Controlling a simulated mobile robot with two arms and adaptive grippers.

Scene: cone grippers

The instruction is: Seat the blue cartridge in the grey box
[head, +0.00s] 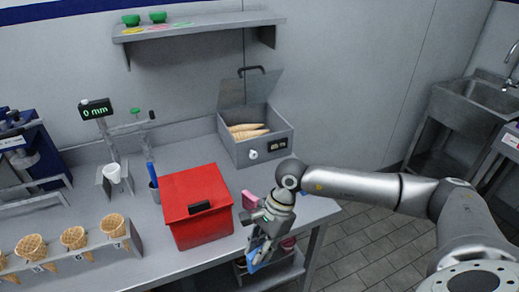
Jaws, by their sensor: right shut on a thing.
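The grey box (268,154) stands at the back right of the counter with its lid (250,90) raised. Several cones (246,131) lie inside it. A white round knob and a small dark display are on its front. My right gripper (259,254) points down near the counter's front edge, well in front of the box. It is shut on a blue item, seemingly the blue cartridge (256,265), which is partly covered by the fingers. My left gripper is not in view.
A red box (197,206) stands left of my right gripper. A pink block (250,200) is close beside the gripper. A cone rack (75,252) is at the left front. A wall shelf (200,27) holds green bowls. Bare counter lies before the grey box.

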